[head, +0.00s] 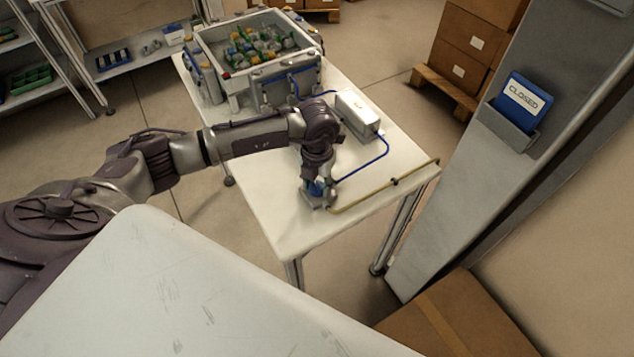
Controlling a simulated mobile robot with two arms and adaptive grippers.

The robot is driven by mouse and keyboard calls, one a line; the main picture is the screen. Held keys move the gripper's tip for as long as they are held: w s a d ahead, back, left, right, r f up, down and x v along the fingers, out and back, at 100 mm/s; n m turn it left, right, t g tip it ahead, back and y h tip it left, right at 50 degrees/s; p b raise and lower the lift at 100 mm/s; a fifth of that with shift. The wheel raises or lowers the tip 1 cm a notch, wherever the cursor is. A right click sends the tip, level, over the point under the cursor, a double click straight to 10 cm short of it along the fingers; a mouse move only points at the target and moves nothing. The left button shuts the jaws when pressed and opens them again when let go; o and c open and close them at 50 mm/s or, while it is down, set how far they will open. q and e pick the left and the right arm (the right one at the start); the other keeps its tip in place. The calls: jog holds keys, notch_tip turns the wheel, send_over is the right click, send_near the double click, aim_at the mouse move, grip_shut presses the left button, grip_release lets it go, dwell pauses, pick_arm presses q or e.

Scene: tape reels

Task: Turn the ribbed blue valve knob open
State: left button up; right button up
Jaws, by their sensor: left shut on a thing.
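The blue valve knob (316,188) sits on a small fitting near the front of the white table (284,222). A yellowish pipe and a thin blue hose run from the fitting. My left arm reaches in from the left, and its gripper (317,183) points down over the knob, shut on it. The gripper covers most of the knob, so its ribs and turn angle cannot be made out. My right gripper is not in view.
A grey open box (232,84) of small coloured parts stands at the table's back. A white box (358,113) sits near the knob. A grey post at right holds a blue CLOSED sign (522,102). Cartons (466,68) stand behind. The table's front corner is clear.

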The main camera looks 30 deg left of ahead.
pick_arm(q)
jog(key=shift+w+f+m+b, duration=0.1)
jog(key=shift+f+m+b, duration=0.05)
jog(key=shift+m+b, duration=0.75)
jog(key=m+b, duration=1.2)
jog(key=b, duration=0.1)
jog(key=shift+m+b, duration=2)
jog(key=shift+m, duration=0.1)
jog(key=shift+r, duration=0.2)
jog(key=o, duration=1.1)
jog(key=shift+o, duration=0.2)
